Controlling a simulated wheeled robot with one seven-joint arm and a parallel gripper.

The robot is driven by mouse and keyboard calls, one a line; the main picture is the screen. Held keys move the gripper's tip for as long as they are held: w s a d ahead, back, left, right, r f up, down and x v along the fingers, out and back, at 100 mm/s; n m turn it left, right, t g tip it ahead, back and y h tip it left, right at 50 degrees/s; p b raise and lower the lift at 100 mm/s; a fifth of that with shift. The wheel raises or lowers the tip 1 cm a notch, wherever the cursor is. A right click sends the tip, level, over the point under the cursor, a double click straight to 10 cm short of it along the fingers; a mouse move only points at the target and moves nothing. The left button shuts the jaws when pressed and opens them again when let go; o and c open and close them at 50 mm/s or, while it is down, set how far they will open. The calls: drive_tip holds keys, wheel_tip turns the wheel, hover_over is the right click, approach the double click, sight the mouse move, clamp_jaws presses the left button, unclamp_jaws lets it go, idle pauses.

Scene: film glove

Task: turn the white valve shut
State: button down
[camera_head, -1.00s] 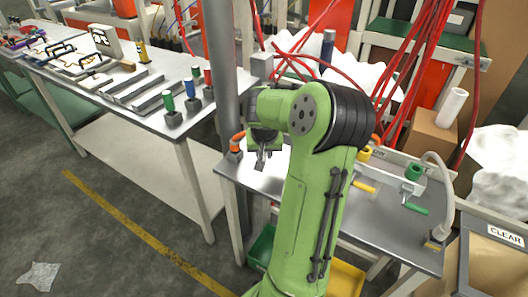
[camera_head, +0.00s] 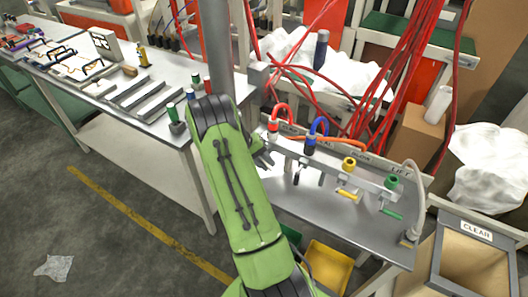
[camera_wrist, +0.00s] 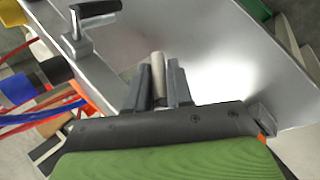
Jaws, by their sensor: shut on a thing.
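In the wrist view my gripper (camera_wrist: 159,78) is closed around a pale, whitish rod (camera_wrist: 158,63) that stands between its two dark fingers. The rod looks like the lever of the white valve; the valve's body is hidden behind the gripper. In the head view my gripper (camera_head: 264,156) is small and partly covered by my green arm, at the left end of the valve rail (camera_head: 330,166). The white valve cannot be made out there.
A black lever (camera_wrist: 97,9) stands close by in the wrist view. The rail also carries a yellow valve (camera_head: 348,163) and a green valve (camera_head: 392,182), with red and blue hoses (camera_head: 318,127) above. A grey post (camera_head: 219,50) rises close behind my arm.

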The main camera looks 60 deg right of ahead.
drive_tip(key=shift+r+n+g+p, duration=0.3)
drive_tip(key=shift+g+p, duration=0.5)
drive_tip(key=shift+g, duration=0.1)
drive_tip(key=shift+s+g+h, duration=0.15)
drive_tip(key=shift+g+h, duration=0.25)
drive_tip(key=shift+g, duration=0.8)
drive_tip(key=shift+s+r+n+g+h+b, duration=0.1)
drive_tip(key=shift+n+g+h+b, duration=0.35)
drive_tip(key=shift+g, duration=0.65)
drive_tip(key=shift+r+n+g+b, duration=0.25)
drive_tip(key=shift+g+b, duration=0.65)
drive_tip(key=shift+b, duration=0.05)
drive_tip(key=shift+s, duration=0.1)
drive_tip(key=c, duration=1.1)
unclamp_jaws()
drive_tip(key=shift+r, duration=0.1)
